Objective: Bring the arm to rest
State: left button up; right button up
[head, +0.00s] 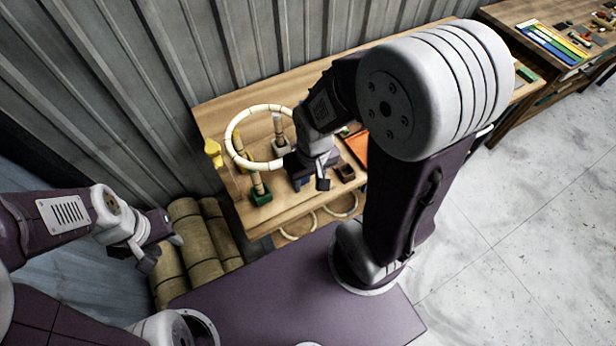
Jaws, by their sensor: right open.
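My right gripper (310,182) is open over the wooden workbench (221,112), just right of a pale rattan ring (229,130). Its fingers point down and I see nothing between them; the arm hides part of the bench behind it. The ring forms a closed-looking loop around upright pegs, its right side close to my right gripper. My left gripper (163,250) hangs at the left, off the bench, above rolled tan bundles. Its fingers look apart and empty.
A green block with a peg (260,195) and a yellow piece (213,150) stand on the bench. Tan rolls (189,222) stand left of it. Rattan hoops (341,207) show below its front edge. A second table (520,15) is at far right. Grey floor (520,220) is clear.

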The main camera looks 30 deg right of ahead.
pick_arm(q)
notch_tip(320, 180, down, 13)
jog(key=b, duration=1.3)
jog(key=shift+f, duration=0.2)
jog(key=shift+s, duration=0.1)
jog(key=shift+o, duration=0.3)
